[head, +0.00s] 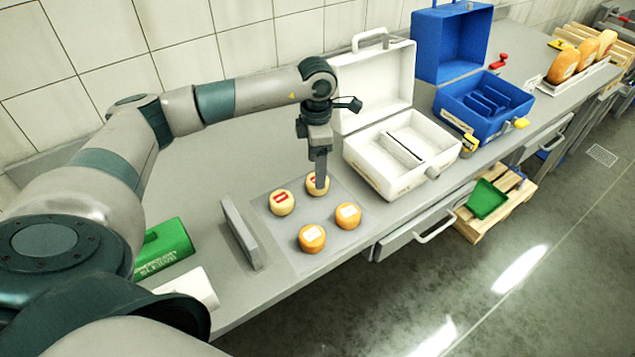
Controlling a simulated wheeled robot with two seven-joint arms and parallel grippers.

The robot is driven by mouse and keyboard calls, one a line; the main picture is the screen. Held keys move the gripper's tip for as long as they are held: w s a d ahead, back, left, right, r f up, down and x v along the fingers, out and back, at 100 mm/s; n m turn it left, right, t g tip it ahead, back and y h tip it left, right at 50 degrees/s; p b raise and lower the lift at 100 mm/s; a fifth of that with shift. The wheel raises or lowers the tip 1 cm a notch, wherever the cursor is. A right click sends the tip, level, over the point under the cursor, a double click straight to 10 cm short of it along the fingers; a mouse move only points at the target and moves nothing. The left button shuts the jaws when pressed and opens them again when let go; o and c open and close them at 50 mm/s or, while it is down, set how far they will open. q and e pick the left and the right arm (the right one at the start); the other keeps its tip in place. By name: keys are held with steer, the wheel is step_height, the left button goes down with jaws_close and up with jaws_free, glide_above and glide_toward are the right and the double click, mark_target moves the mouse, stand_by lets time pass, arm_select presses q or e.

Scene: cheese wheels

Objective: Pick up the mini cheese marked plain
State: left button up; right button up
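Several small round yellow-orange mini cheeses stand on a grey mat (283,227) on the counter. The back left cheese (281,202) and the back right cheese (312,188) show red labels. The front left cheese (312,239) and the front right cheese (348,216) show pale labels. The label words are too small to read, so I cannot tell which is plain. My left gripper (321,184) points down at the back right cheese and hides part of it. Its fingers overlap edge-on, so its opening and any contact are unclear. My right gripper is out of view.
An open white case (402,158) stands right of the mat, with an open blue case (484,107) beyond it. A grey upright plate (240,232) stands left of the mat. A green box (166,246) is farther left. The counter's front edge is close to the front cheeses.

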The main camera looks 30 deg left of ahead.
mark_target(310, 180)
arm_select(q)
steer(key=shift+d+f+p, duration=0.1)
steer(key=shift+f+p, duration=0.8)
steer(key=shift+p, duration=0.15)
step_height(310, 180, down, 2)
steer(key=shift+f+p, duration=0.1)
steer(key=shift+p, duration=0.4)
steer(key=shift+w+f, duration=0.1)
steer(key=shift+f, duration=0.5)
steer(key=c, duration=1.2)
